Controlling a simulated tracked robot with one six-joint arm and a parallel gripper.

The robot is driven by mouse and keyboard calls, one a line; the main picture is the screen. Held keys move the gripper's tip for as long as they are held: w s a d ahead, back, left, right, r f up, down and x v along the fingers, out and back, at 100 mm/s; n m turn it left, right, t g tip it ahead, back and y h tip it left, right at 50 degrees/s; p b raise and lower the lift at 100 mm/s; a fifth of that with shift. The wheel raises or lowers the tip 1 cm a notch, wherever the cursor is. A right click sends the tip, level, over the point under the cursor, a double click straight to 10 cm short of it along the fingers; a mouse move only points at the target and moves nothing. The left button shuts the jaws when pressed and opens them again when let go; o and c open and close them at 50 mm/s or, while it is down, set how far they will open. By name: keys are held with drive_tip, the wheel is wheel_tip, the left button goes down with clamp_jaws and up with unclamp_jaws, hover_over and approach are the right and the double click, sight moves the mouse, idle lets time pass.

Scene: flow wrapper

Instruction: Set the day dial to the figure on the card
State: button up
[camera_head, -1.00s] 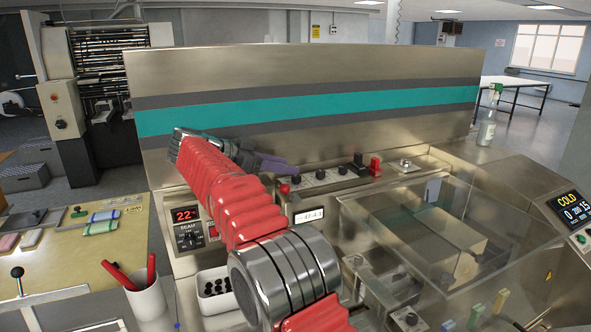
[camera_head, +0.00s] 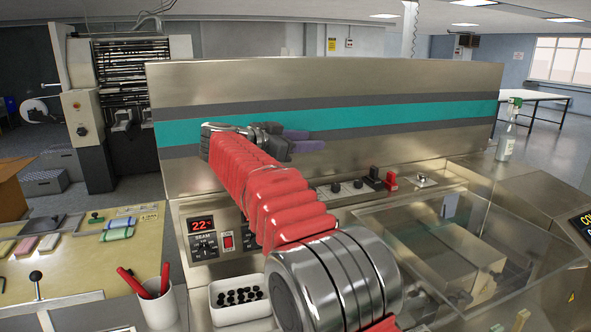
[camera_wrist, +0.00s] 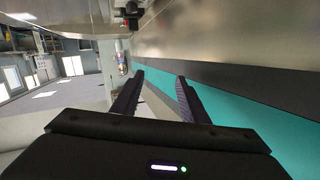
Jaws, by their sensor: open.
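My gripper (camera_head: 297,142) is raised in front of the tall steel panel's teal stripe. Its dark purple fingers are apart with nothing between them, and they also show in the wrist view (camera_wrist: 160,76). A black dial (camera_head: 204,246) with white marks sits on the machine's front under a red readout (camera_head: 201,224) showing 22. The lettering above it appears to read SEAM. I cannot make out a dial marked for days or a card with a figure. My arm hides part of the control front.
A red rocker switch (camera_head: 228,241) sits beside the dial. Black knobs and a red switch (camera_head: 391,181) line the ledge. A clear cover (camera_head: 415,215) lies right.

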drive_tip(key=s+r+n+t+y, duration=0.2)
drive_tip(key=r+n+t+y, duration=0.25)
drive_tip(key=r, duration=0.25)
drive_tip(key=s+r+n+t+y, duration=0.3)
drive_tip(key=r+n+t+y, duration=0.15)
drive_tip(key=r, duration=0.25)
drive_tip(key=s+d+f+n+g+y, duration=0.1)
drive_tip(key=s+d+f+g, duration=0.2)
drive_tip(key=s+f, duration=0.9)
drive_tip(key=s+d+f+n+g+y, duration=0.1)
drive_tip(key=s+d+f+g, duration=0.2)
drive_tip(key=s+f, duration=1)
drive_tip(key=s+d+f+n+g+y, duration=0.1)
drive_tip(key=s+d+f+g, duration=0.2)
drive_tip(key=s+f+g, duration=0.4)
drive_tip(key=s+f, duration=0.6)
drive_tip(key=s, duration=0.3)
drive_tip(key=shift+s+d+n, duration=0.2)
drive_tip(key=shift+d+n, duration=0.1)
drive_tip(key=shift+d, duration=0.05)
drive_tip(key=shift+c, duration=1.1)
